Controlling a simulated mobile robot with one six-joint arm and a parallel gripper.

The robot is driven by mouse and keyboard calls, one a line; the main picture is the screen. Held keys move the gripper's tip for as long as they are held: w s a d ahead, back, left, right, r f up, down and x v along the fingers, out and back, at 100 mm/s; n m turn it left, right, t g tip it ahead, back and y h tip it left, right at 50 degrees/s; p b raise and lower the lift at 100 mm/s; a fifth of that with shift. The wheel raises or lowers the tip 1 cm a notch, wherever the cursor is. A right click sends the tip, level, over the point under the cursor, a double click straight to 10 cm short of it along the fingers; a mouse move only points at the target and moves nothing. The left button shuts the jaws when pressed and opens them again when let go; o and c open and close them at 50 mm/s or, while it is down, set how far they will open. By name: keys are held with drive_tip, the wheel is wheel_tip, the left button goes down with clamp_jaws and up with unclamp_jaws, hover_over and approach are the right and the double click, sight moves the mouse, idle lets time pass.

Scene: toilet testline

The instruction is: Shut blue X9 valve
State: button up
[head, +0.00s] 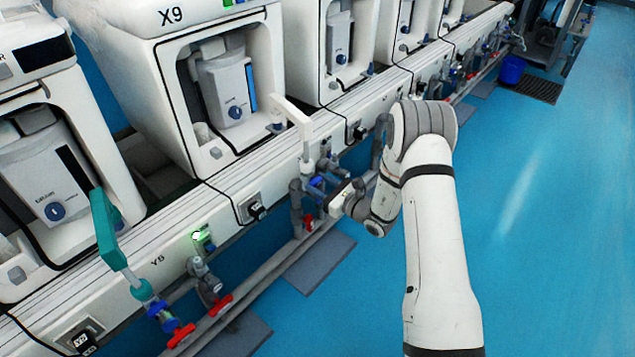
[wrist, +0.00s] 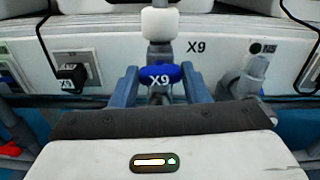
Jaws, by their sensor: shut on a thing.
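In the head view the blue valve (head: 317,182) is small, on the grey pipework under the X9 station. My gripper (head: 330,190) reaches it from the right, and the contact is too small to make out there.
The X9 station (head: 215,75) stands behind the white rail. Red valve handles (head: 308,222) are low on the pipes near my gripper. A black X9 plug (wrist: 70,75) is left of the valve. The blue floor at right is clear.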

drive_tip(key=shift+w+d+r+m, duration=0.1)
drive_tip(key=shift+m, duration=0.5)
drive_tip(key=o, duration=1)
drive_tip(key=p+v, duration=0.2)
drive_tip(key=v, duration=0.5)
drive_tip(key=shift+s+d, duration=0.3)
